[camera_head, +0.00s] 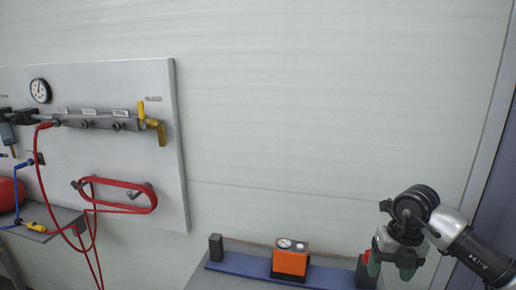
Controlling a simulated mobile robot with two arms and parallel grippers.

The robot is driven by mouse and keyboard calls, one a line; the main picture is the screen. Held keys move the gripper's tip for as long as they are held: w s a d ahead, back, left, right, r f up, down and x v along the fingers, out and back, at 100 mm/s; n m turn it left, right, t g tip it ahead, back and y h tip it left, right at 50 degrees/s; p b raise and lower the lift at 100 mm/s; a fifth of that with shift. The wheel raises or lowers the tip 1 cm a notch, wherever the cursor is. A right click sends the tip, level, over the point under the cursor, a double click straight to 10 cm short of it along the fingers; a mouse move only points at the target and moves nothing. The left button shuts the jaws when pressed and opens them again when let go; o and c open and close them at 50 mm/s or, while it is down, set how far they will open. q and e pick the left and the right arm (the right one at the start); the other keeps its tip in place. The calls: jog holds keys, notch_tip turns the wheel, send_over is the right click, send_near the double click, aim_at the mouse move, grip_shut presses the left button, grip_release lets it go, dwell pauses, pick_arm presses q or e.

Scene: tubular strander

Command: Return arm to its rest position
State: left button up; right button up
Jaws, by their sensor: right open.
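My right gripper (391,268) is at the lower right, on an arm that comes in from the right edge. Its fingers point down, dark with green tips, and they are open with nothing seen between them. It hangs in front of the right end of the bench, close to a dark block there; I cannot tell whether they touch. My left arm and gripper are not in view.
A bench with a blue strip (238,268) carries an orange box with gauges (290,262) and a black post (216,247). A grey wall panel (120,160) at left holds a manifold and a coiled red hose (118,209). The wall between is bare.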

jog(key=s+a+f+n+y, duration=0.15)
jog(key=a+y, duration=0.35)
jog(key=a, duration=0.5)
jog(key=s+a+n+y, duration=0.1)
jog(key=s+a+y, duration=0.1)
jog(key=a+y, duration=0.55)
jog(key=s+a+r+m+t+y, duration=0.2)
jog(key=a+r+m+t+y, duration=0.45)
jog(key=m+t, duration=0.2)
jog(key=s+d+f+m+t+h, duration=0.1)
jog(key=d+f+m+t+h, duration=0.2)
jog(key=d+f+m+h, duration=0.6)
jog(key=s+d+f+m+t+h, duration=0.25)
jog(key=d+m+t+h, duration=0.2)
jog(key=m+h, duration=0.8)
jog(key=s+d+f+m+g+y, duration=0.1)
jog(key=s+f+m+g, duration=0.1)
jog(key=s+f+g, duration=0.65)
jog(key=s+d+f+m+g+y, duration=0.1)
jog(key=s+d+f+m+g, duration=0.25)
jog(key=s, duration=0.75)
notch_tip(320, 180, down, 28)
jog(key=a+n+g, duration=0.1)
jog(key=a+g, duration=0.1)
jog(key=s+d+f+g, duration=0.1)
jog(key=s+d+f, duration=0.2)
jog(key=s+f, duration=1.1)
jog(key=shift+s+f+h, duration=0.35)
jog(key=shift+s+f, duration=0.05)
jog(key=shift+s, duration=0.8)
